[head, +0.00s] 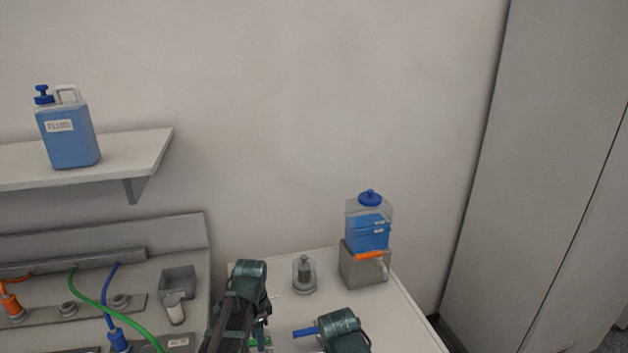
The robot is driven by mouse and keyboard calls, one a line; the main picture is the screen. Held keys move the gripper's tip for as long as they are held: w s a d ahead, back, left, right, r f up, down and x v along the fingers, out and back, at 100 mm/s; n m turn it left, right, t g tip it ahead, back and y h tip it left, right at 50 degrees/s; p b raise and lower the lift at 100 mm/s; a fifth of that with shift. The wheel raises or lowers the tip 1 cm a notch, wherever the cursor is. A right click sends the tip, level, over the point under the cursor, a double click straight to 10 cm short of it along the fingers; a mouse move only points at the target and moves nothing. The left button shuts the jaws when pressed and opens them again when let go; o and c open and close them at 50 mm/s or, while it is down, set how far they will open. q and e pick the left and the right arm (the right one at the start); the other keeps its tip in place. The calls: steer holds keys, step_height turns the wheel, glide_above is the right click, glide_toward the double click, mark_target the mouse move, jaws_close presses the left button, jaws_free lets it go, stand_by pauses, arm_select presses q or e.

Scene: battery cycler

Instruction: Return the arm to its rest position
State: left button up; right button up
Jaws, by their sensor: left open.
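My left gripper (236,322) shows at the bottom, left of the picture's middle, in front of the bench's right end. It is dark and open, and I see nothing held in it. My dark teal arm part shows above and around it. A second dark teal part of mine shows at the bottom edge further right. My right gripper cannot be made out.
Left are a blue plug (119,340), a green cable (128,320) and a grey holder (178,281). A blue jug (68,137) stands on the shelf (130,150).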

arm_select(q)
steer(key=s+d+n+y, duration=0.1)
steer(key=s+d+n, duration=0.7)
steer(key=s, duration=0.6)
steer(key=shift+s+d, duration=0.25)
steer(key=shift+d, duration=0.75)
steer(key=shift+r, duration=0.1)
